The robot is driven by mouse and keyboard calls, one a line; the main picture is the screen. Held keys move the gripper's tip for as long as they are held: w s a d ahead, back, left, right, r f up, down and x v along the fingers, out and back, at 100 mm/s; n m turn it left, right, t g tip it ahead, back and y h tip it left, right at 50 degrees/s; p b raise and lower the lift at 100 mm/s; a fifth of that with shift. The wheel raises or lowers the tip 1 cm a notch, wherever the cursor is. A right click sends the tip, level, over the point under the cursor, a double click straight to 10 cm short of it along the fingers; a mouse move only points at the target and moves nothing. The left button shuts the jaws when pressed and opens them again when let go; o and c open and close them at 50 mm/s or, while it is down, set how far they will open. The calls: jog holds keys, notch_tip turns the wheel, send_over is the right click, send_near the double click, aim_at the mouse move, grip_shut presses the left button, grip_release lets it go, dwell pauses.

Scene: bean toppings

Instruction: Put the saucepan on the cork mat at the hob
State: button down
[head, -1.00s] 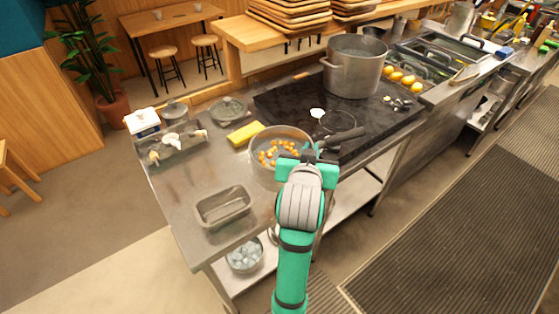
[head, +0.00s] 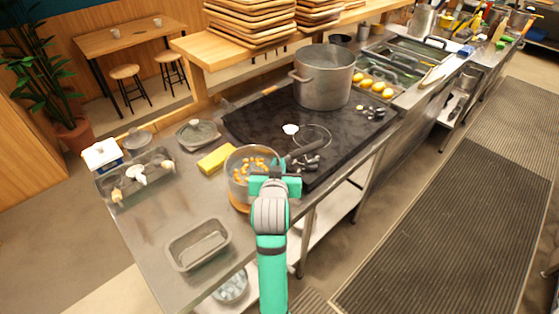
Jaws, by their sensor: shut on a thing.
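The saucepan (head: 239,188) is a grey metal pan with orange pieces in it. The cork mat (head: 236,204) shows as a tan edge under the pan's lower left side; the pan hides the rest. The pan is over the mat, but I cannot tell whether its base touches it. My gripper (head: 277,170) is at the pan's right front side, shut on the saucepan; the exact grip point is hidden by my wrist.
A large stockpot (head: 325,80) stands on the hob's far part. A yellow sponge-like block (head: 216,159) lies just left of the pan. An empty metal tin (head: 199,244) is at the counter's front left. A lidded dish (head: 198,134) and a caddy (head: 136,180) stand farther left.

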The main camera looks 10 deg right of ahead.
jog(key=shift+w+a+f, duration=0.1)
jog(key=shift+w+f, duration=0.25)
jog(key=shift+f, duration=0.25)
jog(key=shift+w+a+f, duration=0.1)
jog(key=shift+w+f, duration=0.25)
jog(key=shift+f, duration=0.55)
jog(key=shift+s+d+f, duration=0.15)
jog(key=shift+d+f, duration=0.15)
jog(key=shift+f, duration=0.1)
jog(key=shift+a, duration=0.35)
jog(key=c, duration=1.9)
grip_release()
jog(key=shift+s+d+f, duration=0.1)
jog(key=shift+f, duration=0.1)
jog(key=shift+o, duration=0.2)
